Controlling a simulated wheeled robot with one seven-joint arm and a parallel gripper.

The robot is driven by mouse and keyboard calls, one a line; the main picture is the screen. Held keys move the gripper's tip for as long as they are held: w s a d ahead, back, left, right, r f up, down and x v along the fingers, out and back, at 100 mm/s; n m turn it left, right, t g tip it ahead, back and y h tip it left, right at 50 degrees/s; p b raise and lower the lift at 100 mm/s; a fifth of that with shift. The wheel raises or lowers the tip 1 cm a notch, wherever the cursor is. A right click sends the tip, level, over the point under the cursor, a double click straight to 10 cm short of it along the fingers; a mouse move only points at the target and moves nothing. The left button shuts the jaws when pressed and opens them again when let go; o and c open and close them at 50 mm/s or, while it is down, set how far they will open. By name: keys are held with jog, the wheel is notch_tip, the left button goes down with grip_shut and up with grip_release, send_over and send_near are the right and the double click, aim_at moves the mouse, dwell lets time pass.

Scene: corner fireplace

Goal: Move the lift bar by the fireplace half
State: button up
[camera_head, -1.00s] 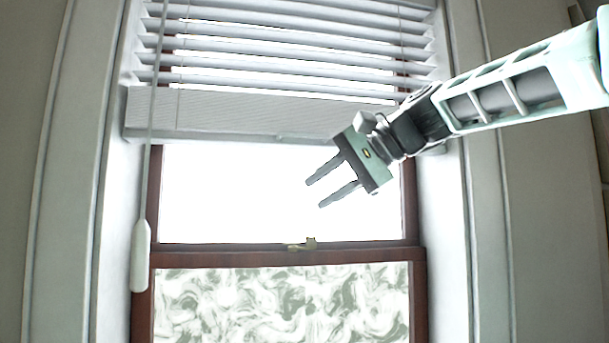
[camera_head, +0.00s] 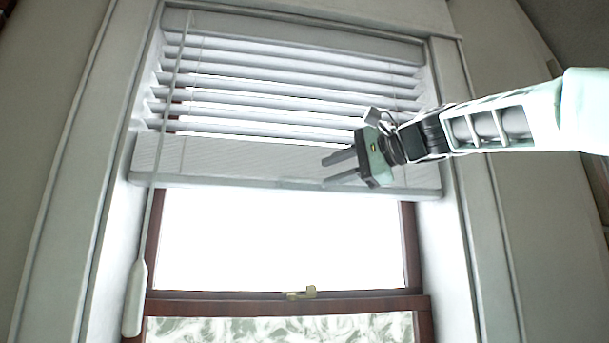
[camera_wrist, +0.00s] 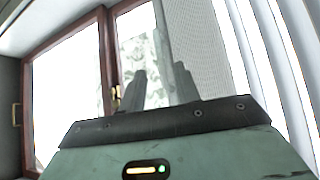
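The window blind's lift bar is the wide white bottom rail (camera_head: 240,163) under the slats, in the upper part of the window in the head view. It also shows as a grey-white ribbed strip (camera_wrist: 195,45) in the wrist view. My gripper (camera_head: 325,171) is in front of the bar's right half, with its two fingers pointing left. The fingers (camera_wrist: 160,85) stand apart with nothing between them. From these views I cannot tell whether they touch the bar.
White slats (camera_head: 290,95) hang above the bar. A wand (camera_head: 135,295) hangs at the left. The red-brown window frame (camera_head: 200,306) with a brass latch (camera_head: 302,293) and a patterned lower pane (camera_head: 280,330) lie below. White casing (camera_head: 465,220) flanks the right.

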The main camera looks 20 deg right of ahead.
aim_at(308, 179)
jog(key=p+x, duration=0.2)
jog(key=x, duration=0.5)
jog(key=shift+w+a+f, duration=0.1)
jog(key=shift+w+a, duration=0.05)
jog(key=shift+w, duration=0.05)
grip_shut()
